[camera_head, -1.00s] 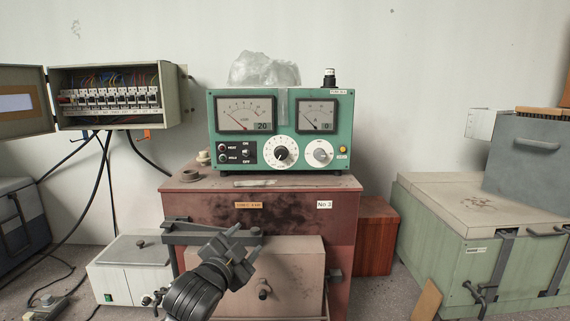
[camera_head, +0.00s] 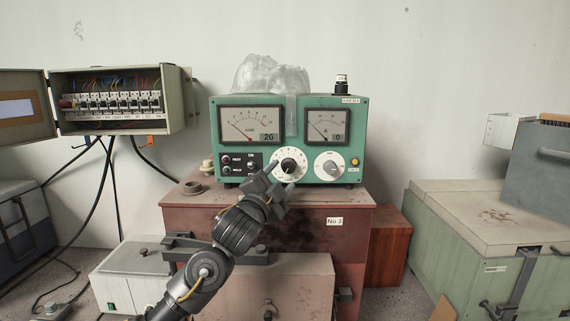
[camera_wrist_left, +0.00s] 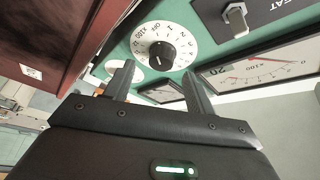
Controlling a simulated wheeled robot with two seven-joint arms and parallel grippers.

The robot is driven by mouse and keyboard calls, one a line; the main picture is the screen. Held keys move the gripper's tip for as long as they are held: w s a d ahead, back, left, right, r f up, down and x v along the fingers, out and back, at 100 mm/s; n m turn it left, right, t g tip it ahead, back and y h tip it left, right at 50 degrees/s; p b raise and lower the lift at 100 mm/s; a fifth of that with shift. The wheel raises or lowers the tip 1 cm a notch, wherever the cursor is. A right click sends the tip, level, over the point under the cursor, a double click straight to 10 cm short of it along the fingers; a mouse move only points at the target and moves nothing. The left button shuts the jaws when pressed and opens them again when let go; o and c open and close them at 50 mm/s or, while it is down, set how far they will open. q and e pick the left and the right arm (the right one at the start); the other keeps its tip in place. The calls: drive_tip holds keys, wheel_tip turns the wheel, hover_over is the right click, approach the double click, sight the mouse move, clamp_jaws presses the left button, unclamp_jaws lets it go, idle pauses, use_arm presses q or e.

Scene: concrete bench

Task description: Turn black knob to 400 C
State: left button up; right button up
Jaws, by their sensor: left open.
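The black knob (camera_head: 288,166) sits at the centre of a white numbered dial on the green control box. In the left wrist view the black knob (camera_wrist_left: 162,51) shows with its white dial (camera_wrist_left: 140,40) around it. My left gripper (camera_head: 277,178) is open, just in front of and below the dial, and its fingers hide the dial's lower part in the head view. In the left wrist view the fingers (camera_wrist_left: 158,82) stand apart, with the knob beyond their tips and nothing between them. My right gripper is not in view.
A grey knob (camera_head: 330,167) on a second white dial is to the right. The green box stands on a reddish-brown cabinet (camera_head: 350,210). A small ring-shaped part (camera_head: 193,187) lies on the cabinet's left side.

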sight(287, 168)
use_arm(q)
drive_tip(key=x, duration=0.1)
drive_tip(key=p+x, duration=0.1)
drive_tip(key=x, duration=0.1)
drive_tip(key=shift+r, duration=0.25)
drive_tip(key=shift+w+d, duration=0.15)
drive_tip(key=shift+w, duration=0.25)
drive_tip(key=shift+f, duration=0.1)
drive_tip(key=c, duration=1)
